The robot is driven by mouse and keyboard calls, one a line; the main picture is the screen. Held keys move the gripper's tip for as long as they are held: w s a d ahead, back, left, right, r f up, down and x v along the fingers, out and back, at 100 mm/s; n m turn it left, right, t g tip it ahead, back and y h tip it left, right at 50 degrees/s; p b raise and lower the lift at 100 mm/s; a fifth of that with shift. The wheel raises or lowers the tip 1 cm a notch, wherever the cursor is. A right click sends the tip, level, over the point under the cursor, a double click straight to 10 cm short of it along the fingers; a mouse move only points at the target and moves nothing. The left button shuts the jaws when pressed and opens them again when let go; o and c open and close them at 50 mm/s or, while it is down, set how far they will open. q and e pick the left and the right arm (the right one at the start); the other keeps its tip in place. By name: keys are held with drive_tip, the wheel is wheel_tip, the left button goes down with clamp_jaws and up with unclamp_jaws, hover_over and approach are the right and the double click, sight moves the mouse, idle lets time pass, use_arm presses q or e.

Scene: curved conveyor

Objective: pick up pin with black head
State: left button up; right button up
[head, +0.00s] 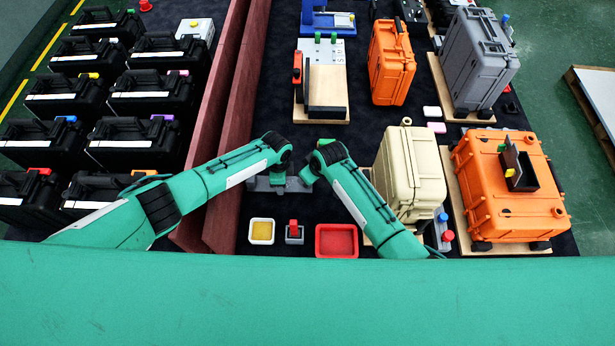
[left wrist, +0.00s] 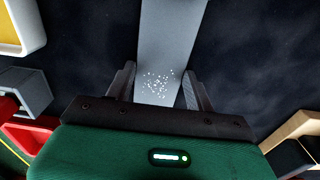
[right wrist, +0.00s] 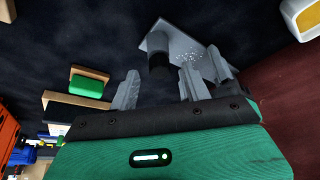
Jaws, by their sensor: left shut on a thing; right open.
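A dark cylinder, apparently the pin's black head (right wrist: 159,64), shows in the right wrist view against a grey block (right wrist: 180,42). Whether it is fixed in the block I cannot tell. My left gripper (left wrist: 158,88) is shut on the same grey block, seen in the left wrist view (left wrist: 172,40) as a long flat bar with white specks between the fingers. My right gripper (right wrist: 158,84) is open, its fingers apart just below the dark cylinder in the picture, with nothing clearly between them. In the head view the grey block (head: 265,183) is partly hidden by my wrists.
A yellow-filled white tray (head: 262,231), a grey holder with a red piece (head: 294,233) and a red tray (head: 337,241) lie in front. A cream case (head: 409,175) and an orange case (head: 508,190) stand right. A dark red wall (head: 222,120) borders the left.

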drive_tip(key=shift+w+a+f, duration=0.1)
drive_tip(key=shift+w+f, duration=0.05)
drive_tip(key=shift+f, duration=0.45)
clamp_jaws()
drive_tip(key=shift+r, duration=0.1)
wheel_tip(320, 180, up, 17)
idle(1.3)
use_arm(q)
drive_tip(key=o, duration=1.3)
drive_tip(key=shift+o, duration=0.2)
